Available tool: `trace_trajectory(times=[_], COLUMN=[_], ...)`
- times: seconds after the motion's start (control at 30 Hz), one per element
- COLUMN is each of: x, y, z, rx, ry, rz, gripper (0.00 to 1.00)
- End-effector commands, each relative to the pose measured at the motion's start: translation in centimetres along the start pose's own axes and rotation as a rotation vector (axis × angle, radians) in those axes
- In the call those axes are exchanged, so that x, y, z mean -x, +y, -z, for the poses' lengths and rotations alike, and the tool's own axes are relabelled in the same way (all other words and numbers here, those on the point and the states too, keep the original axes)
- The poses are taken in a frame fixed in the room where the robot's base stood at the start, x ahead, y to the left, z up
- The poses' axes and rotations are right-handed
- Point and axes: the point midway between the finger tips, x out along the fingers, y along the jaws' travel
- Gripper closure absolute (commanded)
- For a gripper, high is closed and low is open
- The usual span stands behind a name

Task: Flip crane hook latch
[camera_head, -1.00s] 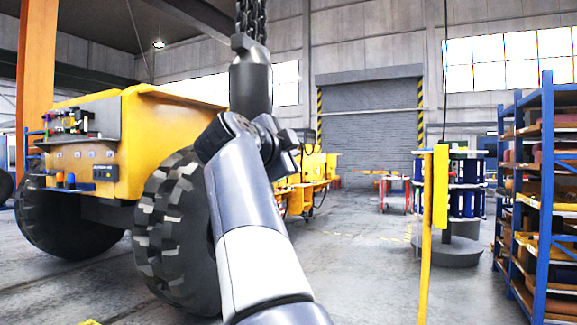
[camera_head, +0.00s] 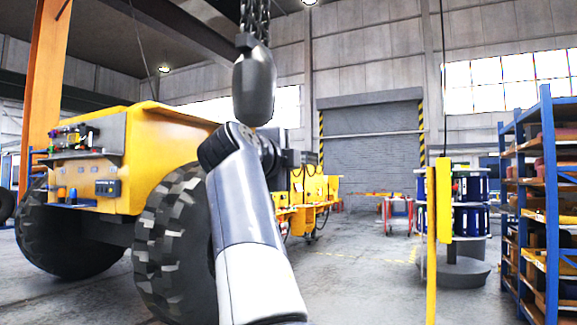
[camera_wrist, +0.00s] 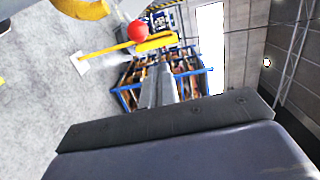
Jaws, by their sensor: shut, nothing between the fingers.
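The dark crane hook block (camera_head: 254,85) hangs from chains in the upper middle of the head view. Below it, my arm covers the view, so the hook and latch do not show there. In the wrist view, a curved yellow piece (camera_wrist: 82,7), apparently part of the hook, is cut off at the top left. A red ball (camera_wrist: 138,31) shows near it; I cannot tell whether it belongs to the latch. My gripper (camera_wrist: 160,70) is shut and empty, its grey fingers pointing up the picture, with the red ball beyond and slightly left of the tips.
A yellow vehicle (camera_head: 160,150) with large tyres (camera_head: 175,245) stands at the left. A yellow post (camera_head: 432,250) stands at the right, before a drum rack (camera_head: 470,215). A blue shelf (camera_head: 548,200) fills the right edge. Floor between vehicle and post is open.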

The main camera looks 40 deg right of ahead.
Motion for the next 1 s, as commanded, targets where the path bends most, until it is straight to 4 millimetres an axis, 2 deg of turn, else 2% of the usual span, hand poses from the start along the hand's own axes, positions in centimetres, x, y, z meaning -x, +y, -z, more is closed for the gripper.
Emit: trace_trajectory(times=[0.17, 0.4, 0.6, 0.8, 1.0], x=[1.1, 6.0, 8.8, 10.3, 10.7], y=[1.1, 0.8, 0.8, 0.8, 0.8], z=[2.3, 2.0, 2.0, 2.0, 2.1], rx=[-0.005, -0.003, -0.002, -0.002, -0.002], ry=[-0.006, -0.012, -0.011, -0.008, -0.006], rz=[0.003, 0.003, 0.001, 0.000, 0.001], gripper=[1.00, 1.00, 1.00, 1.00, 1.00])
